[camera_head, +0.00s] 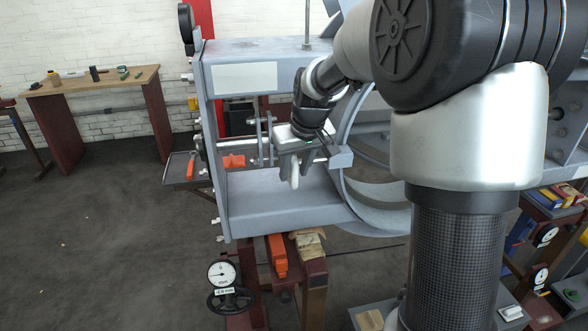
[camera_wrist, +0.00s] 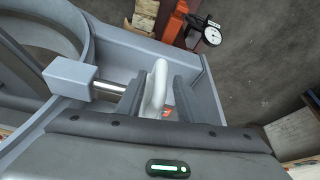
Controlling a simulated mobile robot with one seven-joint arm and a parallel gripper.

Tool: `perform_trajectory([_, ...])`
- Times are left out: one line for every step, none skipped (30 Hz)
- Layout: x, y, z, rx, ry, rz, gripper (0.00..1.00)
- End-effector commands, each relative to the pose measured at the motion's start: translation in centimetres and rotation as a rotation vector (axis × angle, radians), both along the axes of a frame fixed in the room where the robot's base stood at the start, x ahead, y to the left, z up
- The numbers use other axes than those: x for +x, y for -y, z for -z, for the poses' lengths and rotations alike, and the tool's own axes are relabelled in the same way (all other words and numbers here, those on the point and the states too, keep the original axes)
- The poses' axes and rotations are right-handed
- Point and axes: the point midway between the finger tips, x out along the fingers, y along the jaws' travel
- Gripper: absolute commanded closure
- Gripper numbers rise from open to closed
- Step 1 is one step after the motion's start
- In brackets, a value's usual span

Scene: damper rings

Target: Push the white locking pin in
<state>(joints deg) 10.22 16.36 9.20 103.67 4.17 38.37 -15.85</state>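The white locking pin shows as a white loop handle (camera_wrist: 156,88) in the wrist view. A shiny metal shaft (camera_wrist: 108,86) runs between a grey block (camera_wrist: 70,76) and the finger area beside the loop; their join is hidden by a finger. My gripper (camera_wrist: 160,98) has its two dark fingers on either side of the loop. They stand apart, with a narrow gap visible beside the right finger. In the head view, the white handle (camera_head: 294,176) hangs between my gripper's fingers (camera_head: 294,166), left of the grey block (camera_head: 342,157).
A grey-blue frame (camera_head: 222,190) surrounds the gripper, with a large curved ring (camera_head: 352,190) close on the right. A round gauge (camera_head: 222,274) over a black handwheel (camera_head: 230,300) stands at lower left. A wooden workbench (camera_head: 95,80) is far behind.

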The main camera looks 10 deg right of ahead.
Motion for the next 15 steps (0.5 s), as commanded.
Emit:
perform_trajectory([0.03, -0.03, 0.06, 0.0, 0.0, 0.0, 0.66])
perform_trajectory([0.04, -0.02, 0.07, 0.0, 0.0, 0.0, 0.66])
perform_trajectory([0.04, -0.02, 0.06, 0.0, 0.001, 0.0, 0.66])
perform_trajectory([0.04, -0.02, 0.06, 0.0, 0.001, 0.0, 0.66])
perform_trajectory([0.04, -0.01, 0.05, 0.0, 0.001, 0.0, 0.66])
perform_trajectory([0.04, -0.01, 0.04, 0.0, 0.001, 0.0, 0.66])
perform_trajectory([0.04, -0.01, 0.04, 0.0, 0.001, 0.0, 0.66])
perform_trajectory([0.04, -0.01, 0.04, 0.0, 0.001, 0.0, 0.71])
perform_trajectory([0.03, -0.01, 0.03, 0.0, 0.001, 0.0, 0.78])
perform_trajectory([0.04, 0.0, 0.03, 0.0, 0.001, 0.0, 0.83])
perform_trajectory([0.03, 0.0, 0.02, 0.0, 0.001, 0.0, 0.88])
perform_trajectory([0.03, -0.01, 0.02, 0.0, 0.001, 0.0, 0.95])
perform_trajectory([0.03, -0.01, 0.02, 0.0, 0.001, 0.0, 1.0])
perform_trajectory([0.03, -0.01, 0.02, 0.0, 0.001, 0.0, 1.0])
perform_trajectory([0.02, -0.01, 0.01, 0.0, 0.001, 0.0, 1.0])
